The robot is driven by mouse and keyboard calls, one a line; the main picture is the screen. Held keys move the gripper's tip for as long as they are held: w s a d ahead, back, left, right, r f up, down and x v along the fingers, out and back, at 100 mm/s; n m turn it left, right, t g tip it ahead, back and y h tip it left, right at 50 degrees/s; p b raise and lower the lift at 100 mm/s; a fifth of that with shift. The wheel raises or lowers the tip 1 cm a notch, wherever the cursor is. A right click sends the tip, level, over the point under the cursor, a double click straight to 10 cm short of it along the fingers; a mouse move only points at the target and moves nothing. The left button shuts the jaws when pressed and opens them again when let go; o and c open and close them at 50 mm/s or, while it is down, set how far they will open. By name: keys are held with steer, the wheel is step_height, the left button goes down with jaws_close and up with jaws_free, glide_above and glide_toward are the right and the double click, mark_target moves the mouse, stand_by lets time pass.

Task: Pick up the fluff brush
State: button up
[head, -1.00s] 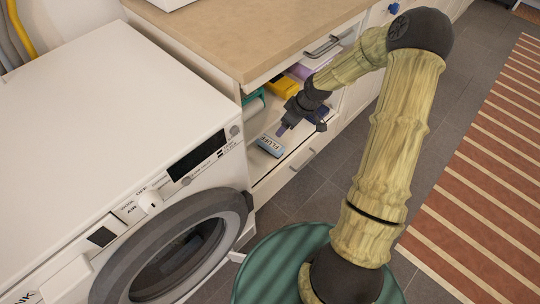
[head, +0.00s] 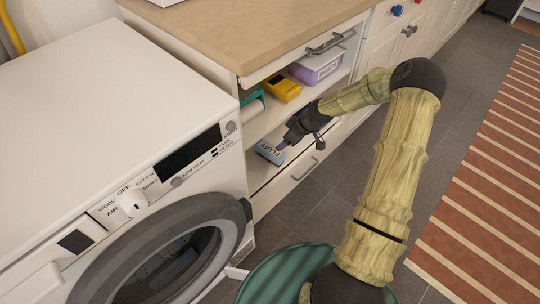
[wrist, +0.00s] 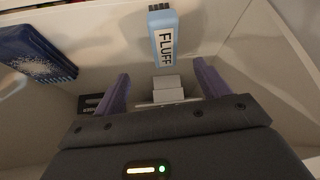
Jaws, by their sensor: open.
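The fluff brush (head: 270,152) is a light blue block with a white label reading FLUFF. It lies on the lower open shelf of the cabinet beside the washing machine. In the wrist view the brush (wrist: 163,38) shows at the top centre, with dark bristles at its upper end. My gripper (head: 288,145) is at the shelf opening, close to the brush's right end in the head view. In the wrist view its two purple fingers (wrist: 161,85) are spread, with the brush ahead of the gap and nothing held between them.
A yellow box (head: 282,88) and a lilac tub (head: 318,67) stand on the shelf above. A green-and-white roll (head: 252,104) is at the shelf's left. A dark blue packet (wrist: 38,52) lies left in the wrist view. The washing machine (head: 100,110) stands at left.

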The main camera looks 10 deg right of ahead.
mark_target(273, 151)
steer(key=b+x, duration=0.3)
steer(key=x, duration=0.6)
steer(key=shift+f, duration=0.1)
steer(key=shift+b, duration=0.3)
steer(key=b+x, duration=0.3)
steer(key=x, duration=0.1)
steer(key=shift+s+a+f, duration=0.15)
steer(key=shift+s+a, duration=0.1)
steer(key=shift+s, duration=0.05)
steer(key=shift+w+a+f, duration=0.2)
steer(key=shift+f, duration=0.15)
steer(key=shift+f, duration=0.15)
steer(key=c, duration=1.2)
